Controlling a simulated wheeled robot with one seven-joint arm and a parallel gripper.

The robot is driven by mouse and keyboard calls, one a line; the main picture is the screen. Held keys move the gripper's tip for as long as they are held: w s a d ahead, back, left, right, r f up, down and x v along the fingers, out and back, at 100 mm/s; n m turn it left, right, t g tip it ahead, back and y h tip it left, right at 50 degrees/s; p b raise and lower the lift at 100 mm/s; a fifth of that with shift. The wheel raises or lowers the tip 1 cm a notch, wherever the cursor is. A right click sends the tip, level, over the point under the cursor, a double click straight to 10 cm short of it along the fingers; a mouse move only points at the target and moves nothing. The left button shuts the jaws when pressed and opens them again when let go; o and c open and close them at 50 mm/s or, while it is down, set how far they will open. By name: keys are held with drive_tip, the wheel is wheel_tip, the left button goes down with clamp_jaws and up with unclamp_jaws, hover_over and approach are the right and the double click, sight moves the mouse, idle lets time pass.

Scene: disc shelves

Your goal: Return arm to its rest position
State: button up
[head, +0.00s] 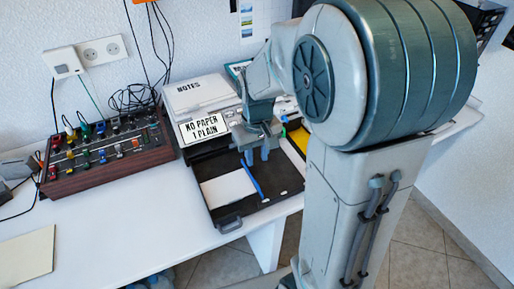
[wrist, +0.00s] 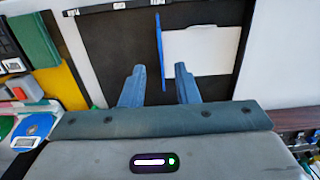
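My gripper (head: 257,157) hangs over the black open tray (head: 283,172) on the white table in the head view. In the wrist view its two blue-grey fingers (wrist: 160,88) stand well apart with nothing between them. A white sheet (head: 228,189) lies in the tray, and it also shows beyond the fingers in the wrist view (wrist: 200,52). A thin blue strip (head: 252,178) lies along the sheet's edge. My arm is stretched out over the table, and its large shoulder covers part of the table's right side.
A printer-like device marked NOTES (head: 200,92) carries a sign reading "NO PAPER 1 PLAIN" (head: 203,127). A brown box with coloured knobs (head: 104,158) stands at the left. Cables hang by the wall sockets (head: 102,50). The table's front left is mostly clear beside a beige folder (head: 28,257).

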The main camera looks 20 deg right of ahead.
drive_tip(key=shift+r, duration=0.85)
drive_tip(key=s+r+m+t+p, duration=0.2)
drive_tip(key=s+r+p, duration=0.3)
drive_tip(key=s+r, duration=0.5)
drive_tip(key=shift+s+t, duration=0.4)
drive_tip(key=shift+s, duration=0.75)
idle(0.5)
